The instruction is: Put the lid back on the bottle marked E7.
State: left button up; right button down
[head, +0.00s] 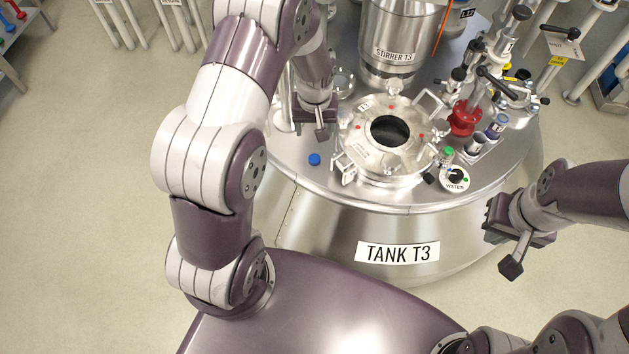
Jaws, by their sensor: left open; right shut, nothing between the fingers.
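A small blue lid (314,159) lies on the steel tank top (400,195), left of the round open hatch. My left gripper (320,126) is just above and beyond the lid in the picture, open, with nothing seen in it. A small bottle with a dark blue band (495,127) stands in the holder at the right side of the tank top. Its marking is too small to read, so I cannot tell whether it is E7. My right gripper (512,258) is shut and empty, right of the tank and well away from the bottle.
The hatch (388,133) has clamps around its rim. The stirrer (390,50) rises behind it. A red valve wheel (464,118), a green cap (448,152) and the water port (455,178) crowd the right side. The tank top around the lid is clear.

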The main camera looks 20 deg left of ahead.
pick_arm(q)
notch_tip(320, 180, down, 6)
jog(key=w+b, duration=0.1)
jog(key=b, duration=0.3)
send_over(314, 158)
jog(key=s, duration=0.1)
jog(key=shift+n, duration=0.4)
jog(key=shift+d+f, duration=0.2)
jog(key=shift+f, duration=3.25)
pick_arm(e)
jog(key=shift+s+f, duration=0.1)
jog(key=shift+f, duration=2.7)
pick_arm(q)
jog(key=f, duration=0.1)
jog(key=f+b, duration=0.1)
jog(key=f, duration=0.1)
jog(key=f+b, duration=0.1)
jog(key=f, duration=0.1)
jog(key=shift+w+a+f, duration=0.1)
jog(key=shift+w+f, duration=0.05)
jog(key=shift+w, duration=0.25)
pick_arm(e)
notch_tip(314, 158, down, 2)
jog(key=shift+f, duration=0.2)
pick_arm(q)
jog(key=c, duration=1.1)
